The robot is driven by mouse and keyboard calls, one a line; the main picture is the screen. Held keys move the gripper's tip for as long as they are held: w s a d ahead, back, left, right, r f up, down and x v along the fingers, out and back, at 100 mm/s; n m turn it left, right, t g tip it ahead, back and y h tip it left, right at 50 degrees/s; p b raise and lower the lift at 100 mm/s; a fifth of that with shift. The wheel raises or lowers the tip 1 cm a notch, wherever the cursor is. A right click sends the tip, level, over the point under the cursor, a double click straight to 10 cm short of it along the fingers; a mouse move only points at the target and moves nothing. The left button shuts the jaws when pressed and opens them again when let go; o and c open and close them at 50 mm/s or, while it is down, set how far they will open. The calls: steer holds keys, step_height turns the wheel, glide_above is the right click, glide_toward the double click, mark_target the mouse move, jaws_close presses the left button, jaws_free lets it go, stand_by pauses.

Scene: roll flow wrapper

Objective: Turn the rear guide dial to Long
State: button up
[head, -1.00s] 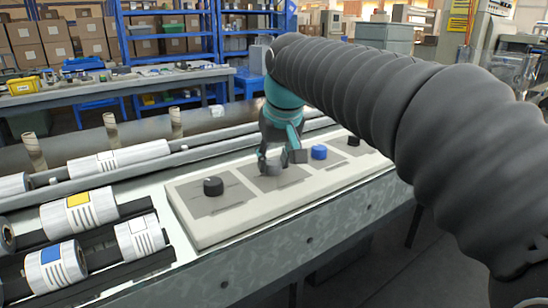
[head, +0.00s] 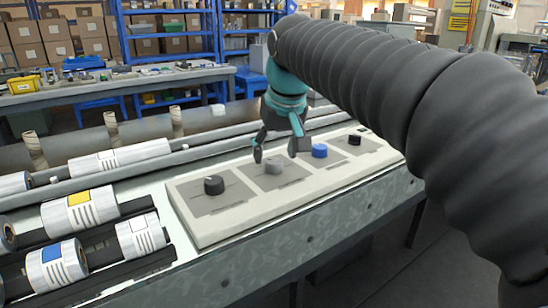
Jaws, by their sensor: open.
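A pale control panel (head: 232,225) lies along the machine's front edge with a row of dials on grey plates. A black dial (head: 214,185) is at the near left end. A grey dial (head: 273,167) comes after it, then a blue dial (head: 319,151), then a smaller black dial (head: 354,140) at the far right end. The dial labels are too small to read, so I cannot tell which is the rear guide dial. My gripper (head: 276,157) is open and empty, its fingers pointing down over the grey dial, apart from it as far as I can see.
White labelled rolls (head: 80,208) lie on dark shafts to the left. A long roller with cardboard cores (head: 110,130) runs behind the panel. A workbench (head: 100,92) and blue shelving stand further back. The floor right of the machine is clear.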

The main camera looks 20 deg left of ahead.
steer(key=v, duration=0.9)
steer(key=shift+r, duration=0.2)
steer(key=shift+s, duration=0.1)
steer(key=s+d+f+m+t+h, duration=0.1)
steer(key=s+d+f+m, duration=0.15)
steer(key=d+f, duration=0.45)
steer(key=s+d+f+m, duration=0.1)
steer(key=s+d+f, duration=0.3)
steer(key=d, duration=0.8)
steer(key=s+d+f+m, duration=0.1)
steer(key=s+d+f, duration=0.3)
steer(key=f, duration=0.4)
steer(key=s+d+f+m+t+h, duration=0.1)
steer(key=s+d+f+m, duration=0.1)
steer(key=s+d+f, duration=0.3)
step_height(320, 180, down, 3)
steer(key=shift+s+d+r+h, duration=0.1)
steer(key=shift+s+d+h, duration=0.2)
steer(key=shift+s, duration=0.65)
steer(key=shift+m, duration=0.25)
steer(key=shift+c, duration=0.2)
